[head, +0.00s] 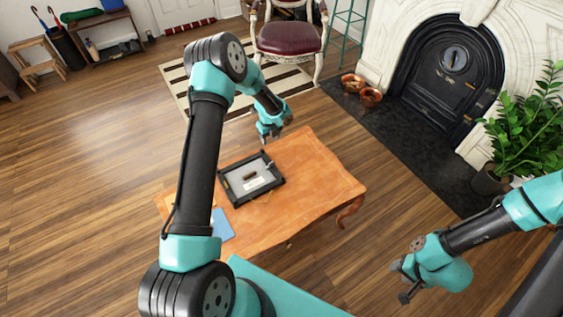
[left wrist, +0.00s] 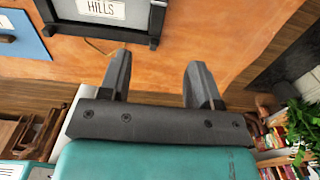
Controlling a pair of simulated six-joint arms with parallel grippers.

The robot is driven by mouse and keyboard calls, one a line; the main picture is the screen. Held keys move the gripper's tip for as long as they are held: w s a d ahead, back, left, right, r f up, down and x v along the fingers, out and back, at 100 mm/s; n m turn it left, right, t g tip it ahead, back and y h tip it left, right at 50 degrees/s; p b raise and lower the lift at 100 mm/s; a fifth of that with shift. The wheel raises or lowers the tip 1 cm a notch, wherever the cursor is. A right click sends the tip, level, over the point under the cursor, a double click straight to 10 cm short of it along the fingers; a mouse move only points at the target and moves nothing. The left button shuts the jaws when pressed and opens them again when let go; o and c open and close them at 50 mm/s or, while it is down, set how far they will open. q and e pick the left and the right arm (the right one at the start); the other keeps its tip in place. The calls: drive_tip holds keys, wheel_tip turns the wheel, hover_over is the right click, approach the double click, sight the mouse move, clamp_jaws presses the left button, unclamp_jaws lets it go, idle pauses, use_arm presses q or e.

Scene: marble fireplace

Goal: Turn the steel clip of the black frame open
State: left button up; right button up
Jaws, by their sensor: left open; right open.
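The black frame (head: 233,201) lies flat on the orange wooden table, with a grey back panel, a white label and a small dark piece near its middle. Its near edge also shows at the top of the left wrist view (left wrist: 140,38), with a label reading "HILLS". The steel clip is too small to tell apart. My left gripper (head: 275,133) is at the table's far edge, beyond the frame, open and empty; its two fingers show apart in the left wrist view (left wrist: 157,66). My right gripper (head: 402,283) is open and empty, right of the table over the floor.
The orange table (head: 320,185) has bare top to the right of the frame. A blue flat item (head: 222,226) lies at its near left, partly behind my left arm. A red-seated chair (head: 289,38) stands beyond, and a potted plant (head: 525,120) stands at the right by the fireplace.

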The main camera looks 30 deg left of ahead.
sight(270, 165)
use_arm(q)
drive_tip(key=shift+s+f, duration=0.1)
drive_tip(key=shift+f, duration=0.05)
wheel_tip(270, 165, down, 17)
drive_tip(key=shift+f, duration=0.1)
idle(0.7)
drive_tip(key=c, duration=0.9)
